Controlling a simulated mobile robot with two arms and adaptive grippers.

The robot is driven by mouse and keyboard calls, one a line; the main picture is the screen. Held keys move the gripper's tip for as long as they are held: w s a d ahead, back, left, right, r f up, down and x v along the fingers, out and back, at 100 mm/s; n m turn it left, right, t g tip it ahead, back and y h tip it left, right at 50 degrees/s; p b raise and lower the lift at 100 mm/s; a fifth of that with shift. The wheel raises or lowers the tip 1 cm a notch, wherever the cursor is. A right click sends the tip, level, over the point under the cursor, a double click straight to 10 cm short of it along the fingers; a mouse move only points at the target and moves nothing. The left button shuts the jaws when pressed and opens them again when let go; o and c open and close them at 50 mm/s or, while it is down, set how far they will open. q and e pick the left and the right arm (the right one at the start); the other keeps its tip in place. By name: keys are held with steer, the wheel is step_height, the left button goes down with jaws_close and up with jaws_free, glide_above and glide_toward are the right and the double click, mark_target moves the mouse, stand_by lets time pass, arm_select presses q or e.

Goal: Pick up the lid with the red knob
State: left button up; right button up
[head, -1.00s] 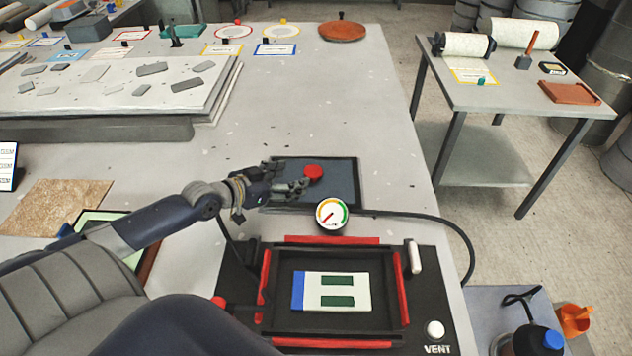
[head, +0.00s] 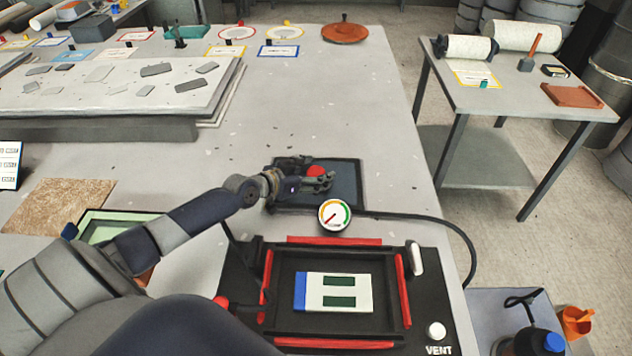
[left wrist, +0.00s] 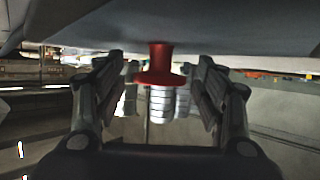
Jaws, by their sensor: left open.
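The lid (head: 345,185) is a dark grey rectangular plate with a red knob (head: 316,171), lying on the bench behind the vacuum box. My left gripper (head: 318,178) is at the knob, its fingers open on either side of it and partly covering it in the head view. In the left wrist view the red knob (left wrist: 158,66) stands between the two open fingers (left wrist: 158,95), with a gap on each side. The lid's grey surface (left wrist: 215,35) fills the upper part of that view. My right gripper is not in view.
A round gauge (head: 334,214) with a black hose stands close in front of the lid. The black box with red seals (head: 335,241) holds a white and green piece (head: 345,293).

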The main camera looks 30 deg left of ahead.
arm_select(q)
steer(key=shift+w+d+f, duration=0.1)
steer(key=shift+w+f, duration=0.05)
steer(key=shift+w, duration=0.15)
steer(key=c, duration=1.3)
steer(key=shift+c, duration=0.8)
